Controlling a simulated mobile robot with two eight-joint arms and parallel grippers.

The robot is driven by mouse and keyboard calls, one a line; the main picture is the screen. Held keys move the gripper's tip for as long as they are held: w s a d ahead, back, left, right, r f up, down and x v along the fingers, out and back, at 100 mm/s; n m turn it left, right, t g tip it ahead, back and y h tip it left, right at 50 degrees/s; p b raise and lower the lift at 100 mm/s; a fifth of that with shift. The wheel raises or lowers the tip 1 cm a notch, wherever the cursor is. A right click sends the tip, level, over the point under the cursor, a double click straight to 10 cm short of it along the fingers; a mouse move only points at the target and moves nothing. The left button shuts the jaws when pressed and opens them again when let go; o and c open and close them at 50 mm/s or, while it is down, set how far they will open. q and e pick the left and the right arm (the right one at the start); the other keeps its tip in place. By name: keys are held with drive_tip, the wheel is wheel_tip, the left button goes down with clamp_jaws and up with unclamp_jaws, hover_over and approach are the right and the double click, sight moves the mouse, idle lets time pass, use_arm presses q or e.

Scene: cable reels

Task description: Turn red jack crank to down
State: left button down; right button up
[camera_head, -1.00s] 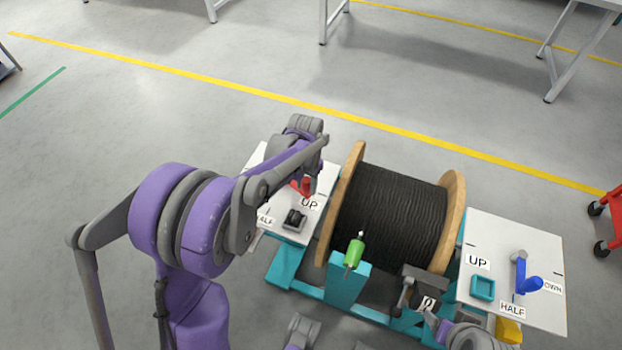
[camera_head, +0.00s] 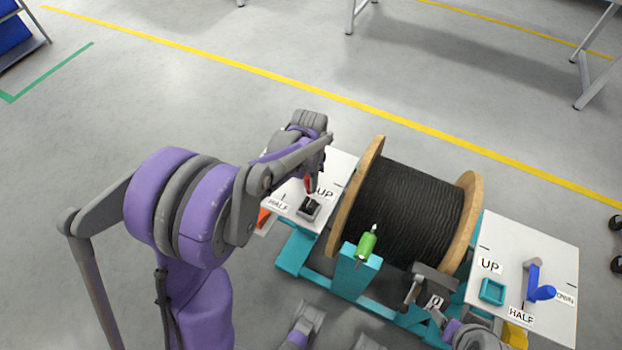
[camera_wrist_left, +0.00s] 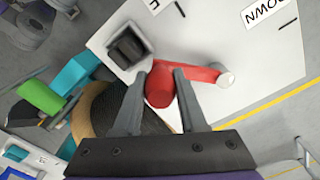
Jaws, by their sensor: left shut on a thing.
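The red jack crank (camera_wrist_left: 203,72) is on a white panel (camera_wrist_left: 240,100). In the left wrist view its arm runs from a pale pivot to a red knob near a black holder (camera_wrist_left: 128,46). My left gripper (camera_wrist_left: 160,76) is shut around the knob. A DOWN label (camera_wrist_left: 268,14) lies beyond the pivot at the upper right. In the head view my left gripper (camera_head: 310,184) hides most of the crank. An UP label (camera_head: 324,195) and a HALF label (camera_head: 278,204) show there. Part of my right arm (camera_head: 478,337) shows at the bottom right; its jaws are unclear.
A black cable reel (camera_head: 405,210) with wooden flanges stands on a teal frame just right of the panel. A green handle (camera_head: 367,243) sticks up in front of it. A second white panel (camera_head: 545,250) with a blue crank (camera_head: 535,283) is at the right. Open floor lies behind.

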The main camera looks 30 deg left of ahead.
use_arm(q)
drive_tip(key=shift+c, duration=2.3)
unclamp_jaws()
wheel_tip(320, 180, up, 11)
drive_tip(key=shift+f+p, duration=0.1)
drive_tip(key=shift+p, duration=0.95)
drive_tip(key=shift+c, duration=0.2)
